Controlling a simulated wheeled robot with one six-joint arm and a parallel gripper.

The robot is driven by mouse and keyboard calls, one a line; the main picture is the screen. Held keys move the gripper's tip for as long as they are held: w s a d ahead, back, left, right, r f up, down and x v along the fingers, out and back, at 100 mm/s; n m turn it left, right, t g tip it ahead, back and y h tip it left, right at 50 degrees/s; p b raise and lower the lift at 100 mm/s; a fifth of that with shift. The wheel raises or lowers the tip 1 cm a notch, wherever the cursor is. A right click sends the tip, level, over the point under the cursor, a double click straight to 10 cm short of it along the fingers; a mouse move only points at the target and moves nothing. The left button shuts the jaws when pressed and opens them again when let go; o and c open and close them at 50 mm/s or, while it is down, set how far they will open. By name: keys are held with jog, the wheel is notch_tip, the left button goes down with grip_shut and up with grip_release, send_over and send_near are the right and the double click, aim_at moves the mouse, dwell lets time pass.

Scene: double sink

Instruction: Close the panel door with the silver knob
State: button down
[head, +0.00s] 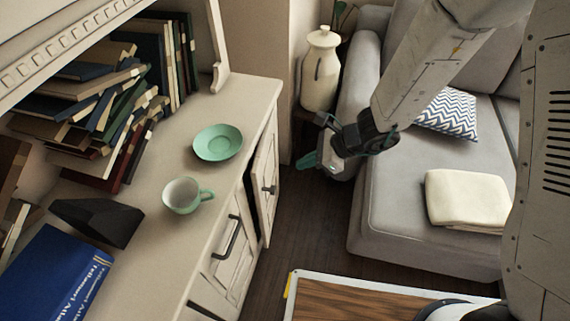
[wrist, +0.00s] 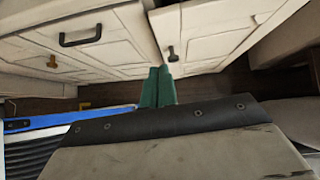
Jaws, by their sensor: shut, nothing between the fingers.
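A pale panel door (head: 265,177) on the front of the cabinet stands slightly ajar, with a dark gap beside it. It also shows in the wrist view (wrist: 215,30). A small dark grey metallic knob (head: 270,189) is on its face, seen also in the wrist view (wrist: 172,54). My gripper (head: 308,162) is shut and empty, out in front of the cabinet, right of the door and apart from it in the head view. Its green fingers (wrist: 158,87) are together in the wrist view, below the knob in the picture.
A dark handle (head: 228,238) sits on the neighbouring cabinet front. A green cup (head: 182,195) and saucer (head: 218,143) are on the cabinet top (head: 165,240). A grey sofa (head: 400,200) stands right, a white jar (head: 321,70) behind. Dark floor (head: 310,215) between is clear.

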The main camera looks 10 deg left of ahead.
aim_at(252, 170)
jog(key=x, duration=0.3)
jog(key=a+r+x, duration=0.1)
jog(key=x, duration=0.7)
jog(key=shift+a+r, duration=0.25)
jog(key=shift+a, duration=0.6)
jog(key=a, duration=0.4)
jog(key=shift+s+a, duration=0.1)
jog(key=shift+s, duration=0.1)
jog(key=shift+a+r, duration=0.1)
jog(key=shift+a, duration=0.1)
